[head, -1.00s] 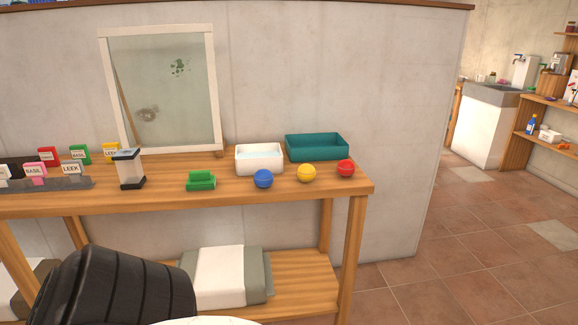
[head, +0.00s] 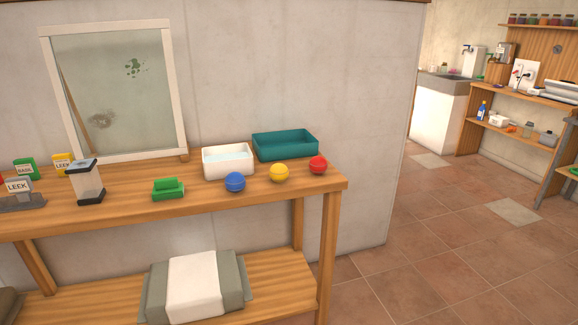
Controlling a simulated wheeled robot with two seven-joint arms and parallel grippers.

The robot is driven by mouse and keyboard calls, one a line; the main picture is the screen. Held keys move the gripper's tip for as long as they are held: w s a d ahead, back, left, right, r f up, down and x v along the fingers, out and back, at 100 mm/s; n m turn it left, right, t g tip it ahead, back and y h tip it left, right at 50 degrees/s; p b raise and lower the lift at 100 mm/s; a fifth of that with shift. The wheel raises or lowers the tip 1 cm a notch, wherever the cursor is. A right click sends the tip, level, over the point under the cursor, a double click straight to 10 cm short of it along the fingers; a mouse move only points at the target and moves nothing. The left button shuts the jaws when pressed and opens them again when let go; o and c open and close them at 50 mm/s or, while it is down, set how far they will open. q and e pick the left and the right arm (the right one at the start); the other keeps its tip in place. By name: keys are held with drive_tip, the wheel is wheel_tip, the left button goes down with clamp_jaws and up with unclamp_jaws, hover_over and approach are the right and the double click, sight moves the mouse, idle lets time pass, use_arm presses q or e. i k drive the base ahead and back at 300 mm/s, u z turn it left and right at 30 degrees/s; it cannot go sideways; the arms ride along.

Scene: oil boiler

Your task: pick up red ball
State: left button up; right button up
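The red ball (head: 318,165) rests on the wooden table (head: 330,184) near its right end. A yellow ball (head: 279,172) and a blue ball (head: 235,182) sit in a row to its left. The teal tray (head: 285,145) stands just behind the red and yellow balls. Neither of my grippers is in the head view.
A framed pane (head: 122,92) leans on the wall. A folded cloth (head: 196,285) lies on the lower shelf. Tiled floor (head: 430,240) is clear to the right.

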sight(318, 165)
drive_tip(key=z, duration=0.55)
drive_tip(key=k, duration=0.65)
drive_tip(key=z, duration=0.3)
drive_tip(key=i, duration=1.4)
drive_tip(key=u, duration=0.75)
